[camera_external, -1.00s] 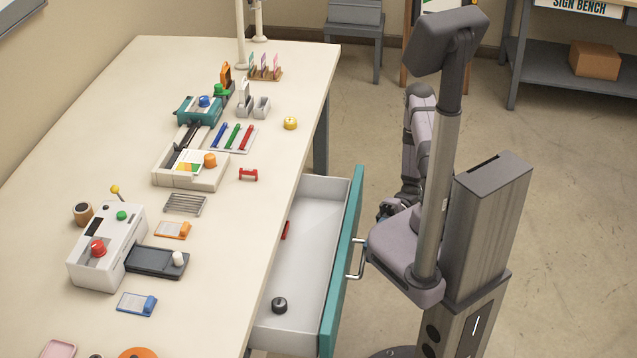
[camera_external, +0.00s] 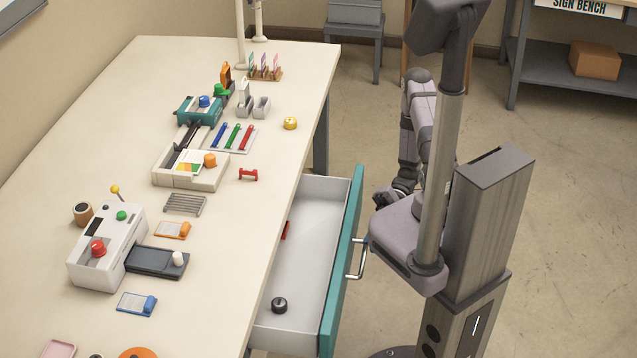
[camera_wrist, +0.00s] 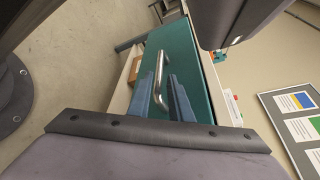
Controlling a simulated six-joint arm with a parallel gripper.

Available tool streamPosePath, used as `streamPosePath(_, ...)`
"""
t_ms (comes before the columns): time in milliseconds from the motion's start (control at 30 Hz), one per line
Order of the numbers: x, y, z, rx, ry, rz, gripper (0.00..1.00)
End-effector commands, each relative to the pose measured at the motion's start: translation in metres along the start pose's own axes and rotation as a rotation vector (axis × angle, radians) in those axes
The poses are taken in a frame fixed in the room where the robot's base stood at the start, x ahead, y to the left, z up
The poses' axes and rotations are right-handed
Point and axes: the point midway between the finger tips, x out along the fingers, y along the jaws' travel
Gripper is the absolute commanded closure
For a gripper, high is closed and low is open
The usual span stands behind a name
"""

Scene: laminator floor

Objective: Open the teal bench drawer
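The teal-fronted bench drawer (camera_external: 344,270) is pulled out from the right side of the bench, its pale inside exposed. Its metal bar handle (camera_external: 358,258) is on the outer face, and nothing is closed around it. In the wrist view the teal front (camera_wrist: 193,78) and handle (camera_wrist: 162,78) lie beyond my gripper (camera_wrist: 163,92). Its two blue-grey fingers are apart, with the handle showing between them and no object held. In the external view my gripper is mostly hidden by my arm, to the right of the drawer.
A dark round item (camera_external: 279,305) and a partly hidden red item (camera_external: 285,230) lie in the drawer. The bench top (camera_external: 75,150) holds several devices, pens and cards. Open floor (camera_external: 575,210) lies to the right of the bench.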

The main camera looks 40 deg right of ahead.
Motion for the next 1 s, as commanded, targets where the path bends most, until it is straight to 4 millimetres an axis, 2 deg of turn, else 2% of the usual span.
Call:
streamPosePath(267, 0.006, 0.0, -0.001, 0.024, 0.0, 0.008, 0.81)
streamPosePath(700, 0.059, 0.0, 0.0, 0.023, -0.004, 0.008, 0.81)
streamPosePath(1000, 0.073, 0.001, -0.001, 0.022, 0.001, 0.008, 0.81)
